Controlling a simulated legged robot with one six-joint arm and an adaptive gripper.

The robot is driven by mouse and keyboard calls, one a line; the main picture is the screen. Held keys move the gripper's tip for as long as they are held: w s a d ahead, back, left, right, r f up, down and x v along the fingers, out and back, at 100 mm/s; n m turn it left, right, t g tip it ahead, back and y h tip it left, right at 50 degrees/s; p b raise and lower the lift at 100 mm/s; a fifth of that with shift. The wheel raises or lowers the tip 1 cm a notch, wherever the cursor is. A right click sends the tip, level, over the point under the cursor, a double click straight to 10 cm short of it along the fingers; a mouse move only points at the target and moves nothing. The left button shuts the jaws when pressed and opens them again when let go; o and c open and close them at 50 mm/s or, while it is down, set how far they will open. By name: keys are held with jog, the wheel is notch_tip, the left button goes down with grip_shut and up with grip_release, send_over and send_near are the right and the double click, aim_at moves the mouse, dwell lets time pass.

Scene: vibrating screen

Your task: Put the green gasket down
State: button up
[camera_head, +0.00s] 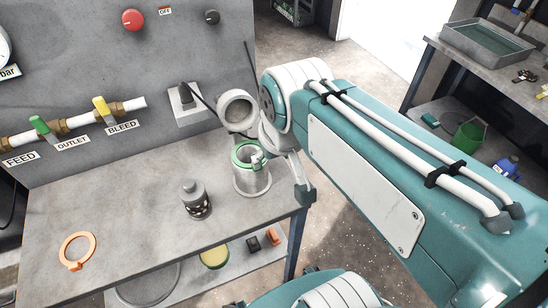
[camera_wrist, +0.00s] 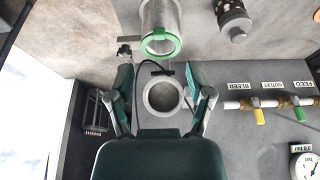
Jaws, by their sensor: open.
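The green gasket (camera_head: 238,153) is a ring at the top rim of an upright metal cylinder (camera_head: 252,180) near the table's right edge. In the wrist view the gasket (camera_wrist: 160,54) circles the near end of the cylinder (camera_wrist: 160,14). My gripper (camera_head: 281,177) is beside the cylinder's top, at its right. In the wrist view my gripper (camera_wrist: 164,78) has its fingers spread wide with nothing between them, and the gasket lies beyond the fingertips. In the head view one finger overlaps the gasket's right side, so I cannot tell whether they touch.
A round grey pipe mouth (camera_head: 237,111) projects behind the cylinder and also shows in the wrist view (camera_wrist: 147,96). A dark-banded metal part (camera_head: 194,198) and an orange clamp ring (camera_head: 90,250) sit on the table. The grey panel (camera_head: 75,90) carries yellow and green valve handles.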

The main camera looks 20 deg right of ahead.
jog(key=shift+s+f+t, duration=0.3)
jog(key=shift+s+t, duration=0.1)
jog(key=shift+s, duration=0.4)
jog(key=shift+s+f+t, duration=0.25)
jog(key=shift+s+t, duration=0.15)
jog(key=shift+s, duration=0.4)
